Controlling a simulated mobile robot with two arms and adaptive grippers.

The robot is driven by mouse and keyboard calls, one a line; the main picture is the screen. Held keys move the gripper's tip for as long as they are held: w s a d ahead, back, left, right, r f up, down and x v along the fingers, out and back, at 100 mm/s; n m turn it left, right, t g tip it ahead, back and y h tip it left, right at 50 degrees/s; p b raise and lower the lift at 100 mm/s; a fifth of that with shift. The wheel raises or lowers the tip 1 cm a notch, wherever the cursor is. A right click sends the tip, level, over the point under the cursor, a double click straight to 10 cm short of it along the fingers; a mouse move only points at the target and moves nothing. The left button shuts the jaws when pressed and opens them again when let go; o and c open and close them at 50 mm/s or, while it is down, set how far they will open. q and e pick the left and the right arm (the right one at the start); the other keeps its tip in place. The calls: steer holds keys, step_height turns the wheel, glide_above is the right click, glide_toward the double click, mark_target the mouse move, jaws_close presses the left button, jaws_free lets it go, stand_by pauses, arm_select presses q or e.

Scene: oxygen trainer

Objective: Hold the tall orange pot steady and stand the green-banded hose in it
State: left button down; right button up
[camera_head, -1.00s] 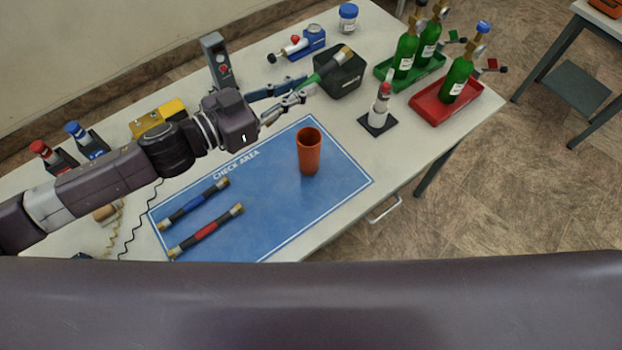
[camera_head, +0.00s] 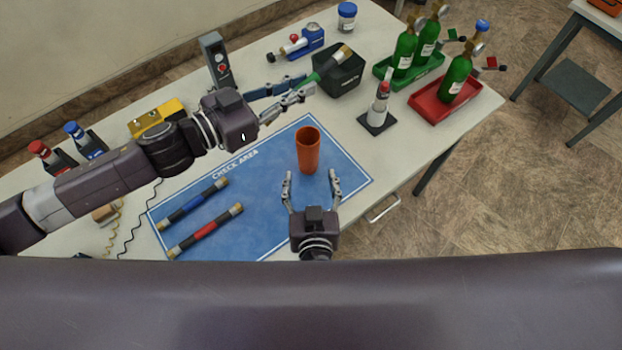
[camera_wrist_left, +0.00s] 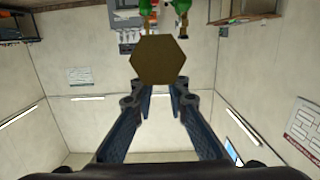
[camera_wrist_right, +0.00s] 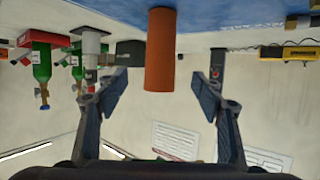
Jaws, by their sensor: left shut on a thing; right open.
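The tall orange pot (camera_head: 308,152) stands upright on the blue check-area mat (camera_head: 262,215). My right gripper (camera_head: 312,176) is open just in front of the pot. In the right wrist view the pot (camera_wrist_right: 160,50) shows between and beyond the open fingers, untouched. My left gripper (camera_head: 308,90) is shut on the green-banded hose (camera_head: 326,70), held tilted above the table near the black box. In the left wrist view the hose's brass hexagonal end (camera_wrist_left: 158,60) faces the camera and hides the fingertips. The hose's lower part is hidden by the fingers.
A blue-banded hose (camera_head: 192,204) and a red-banded hose (camera_head: 205,231) lie on the mat's left. A black box (camera_head: 345,78) stands behind the left gripper.

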mark_target(309, 156)
arm_select(q)
steer(key=shift+s, duration=0.1)
arm_select(e)
steer(key=x, duration=1.2)
steer(key=shift+a, duration=0.1)
steer(key=shift+c, duration=0.5)
steer(key=c, duration=1.2)
arm_select(q)
step_height(309, 156, down, 13)
steer(key=c, duration=1.8)
jaws_free()
